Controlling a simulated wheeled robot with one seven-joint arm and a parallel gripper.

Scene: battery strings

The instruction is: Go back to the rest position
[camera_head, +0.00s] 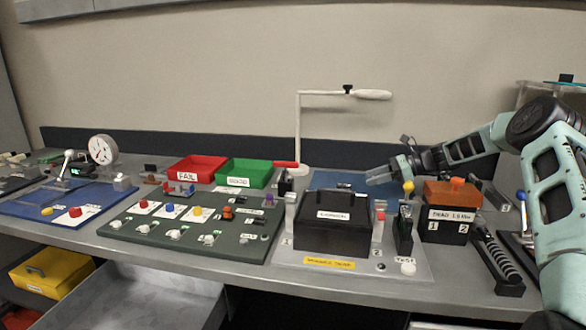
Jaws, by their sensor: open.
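My arm reaches in from the right edge, and my gripper (380,178) is at its end, above the back of the bench. It points left, is open, and seems to hold nothing. It hangs over the blue mat (330,179) behind the black box. The black box (332,222) with a handle and a white label stands on a light grey plate (300,258). A box with a brown-orange top (452,194), labelled "DEAD 1.5 Min", stands right of it, below my forearm.
A red FAIL bin (197,167) and a green GOOD bin (247,172) stand at the back. A green panel (150,240) with coloured buttons and a blue board (60,205) with a dial gauge (103,150) lie left. A white post (298,125) with a crossbar rises behind the plate.

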